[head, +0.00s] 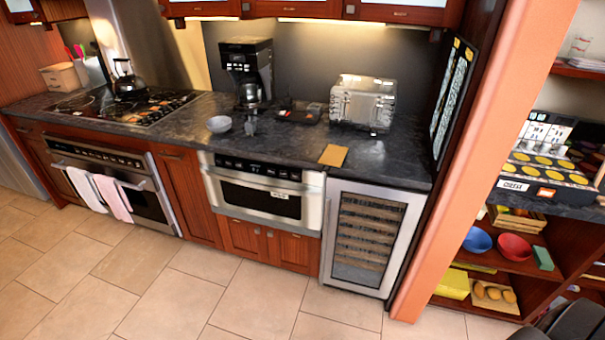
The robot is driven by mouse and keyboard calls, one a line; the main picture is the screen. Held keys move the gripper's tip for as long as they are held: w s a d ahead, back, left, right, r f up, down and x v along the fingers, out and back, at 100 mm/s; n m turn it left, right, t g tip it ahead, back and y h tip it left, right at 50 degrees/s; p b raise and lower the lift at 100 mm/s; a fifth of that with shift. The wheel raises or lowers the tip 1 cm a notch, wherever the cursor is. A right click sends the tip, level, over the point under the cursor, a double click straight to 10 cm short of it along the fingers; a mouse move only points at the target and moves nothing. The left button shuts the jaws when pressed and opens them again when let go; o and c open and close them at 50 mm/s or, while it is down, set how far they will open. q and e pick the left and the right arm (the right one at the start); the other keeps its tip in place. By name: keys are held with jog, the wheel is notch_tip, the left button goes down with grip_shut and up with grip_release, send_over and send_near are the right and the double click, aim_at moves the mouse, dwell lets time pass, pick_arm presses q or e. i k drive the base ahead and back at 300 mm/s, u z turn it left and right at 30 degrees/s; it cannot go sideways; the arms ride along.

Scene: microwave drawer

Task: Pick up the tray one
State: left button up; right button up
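No single tray stands out as the one named, and several tray-like things show. A small dark tray (298,115) with small items lies on the counter between the coffee maker and the toaster. A wooden tray (520,224) holding food sits on the right shelf unit, and a shallow tray (493,304) with several tan rounded pieces sits on a lower shelf. The microwave drawer (264,193) under the counter looks shut. Neither of my grippers is in view. A dark rounded shape at the bottom right corner is cut off, and I cannot tell what it is.
The dark counter (385,158) carries a coffee maker (246,72), a toaster (363,102), a white bowl (219,124) and a tan square (333,155). A kettle (128,82) stands on the stove. An orange post (485,150) separates counter and shelves. The tiled floor (180,290) is clear.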

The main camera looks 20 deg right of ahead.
aim_at(334, 156)
jog(key=u, duration=0.3)
jog(key=k, duration=0.75)
jog(key=u, duration=0.8)
jog(key=i, duration=2.55)
jog(key=z, duration=1.7)
jog(key=i, duration=0.75)
jog(key=z, duration=0.75)
